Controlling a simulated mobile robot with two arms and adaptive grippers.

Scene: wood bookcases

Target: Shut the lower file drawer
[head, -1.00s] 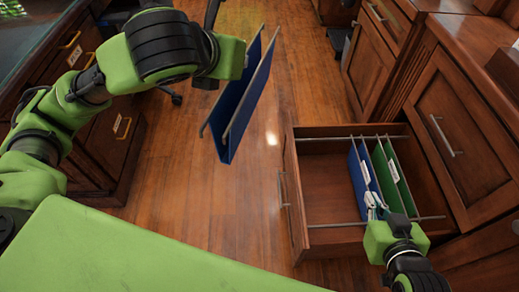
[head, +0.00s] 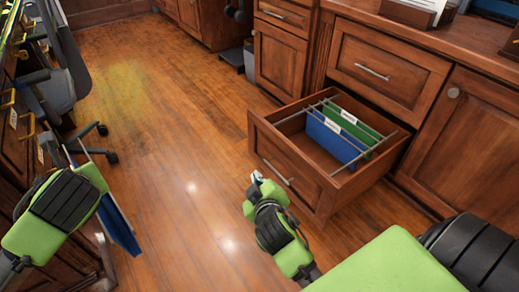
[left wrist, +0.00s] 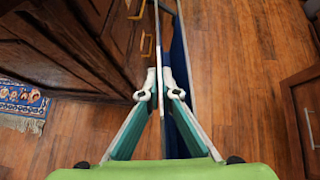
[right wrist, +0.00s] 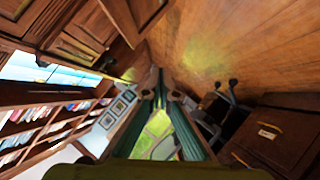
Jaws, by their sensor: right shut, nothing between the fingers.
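The lower file drawer (head: 290,172) stands pulled out of the wooden cabinet in the head view. It holds a blue folder (head: 333,141) and a green folder (head: 352,125) hung on metal rails. My right gripper (head: 255,177) is shut and empty, in front of the drawer front near its lower left; any contact cannot be told. Its fingers meet in the right wrist view (right wrist: 160,92). My left arm holds another blue folder (head: 122,228) low at the left. In the left wrist view the left gripper (left wrist: 161,95) is closed on this folder's top edge (left wrist: 159,55); its fingertips are partly hidden in the head view.
A closed upper drawer (head: 387,68) and a cabinet door (head: 465,130) flank the open drawer. A desk with drawers and an office chair (head: 60,90) stand at the left. The wood floor (head: 175,140) between is clear.

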